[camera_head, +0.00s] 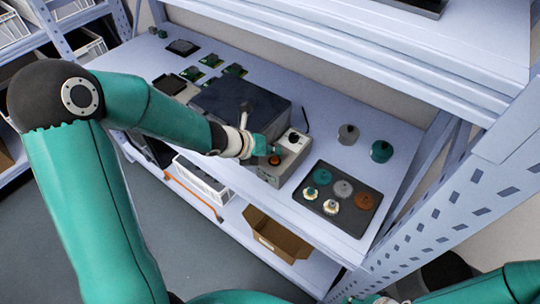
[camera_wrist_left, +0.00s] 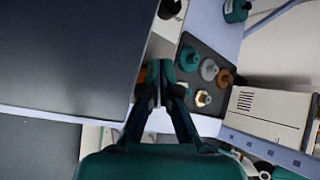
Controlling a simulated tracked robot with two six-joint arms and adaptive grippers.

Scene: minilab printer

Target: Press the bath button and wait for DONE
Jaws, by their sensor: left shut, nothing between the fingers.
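The bath unit is a grey box (camera_head: 270,178) on the bench, beside a large dark-topped block (camera_head: 240,104). An orange button (camera_head: 275,160) sits on its top, with a white panel bearing a black round part (camera_head: 294,138) behind it. My left gripper (camera_head: 268,151) is shut and empty, with its tips just over or at the button; I cannot tell whether they touch. In the left wrist view the shut fingers (camera_wrist_left: 161,80) point at the unit, and an orange patch shows beside them. No readable DONE shows. Of my right arm, only part shows at the bottom right; its fingertips are not visible.
A dark tray (camera_head: 313,208) with several coloured pots lies right of the unit. A grey pot (camera_head: 348,134) and a teal pot (camera_head: 381,151) stand behind it. Green circuit boards (camera_head: 211,60) lie at the back left. A shelf overhangs the bench; a cardboard box (camera_head: 276,236) is below.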

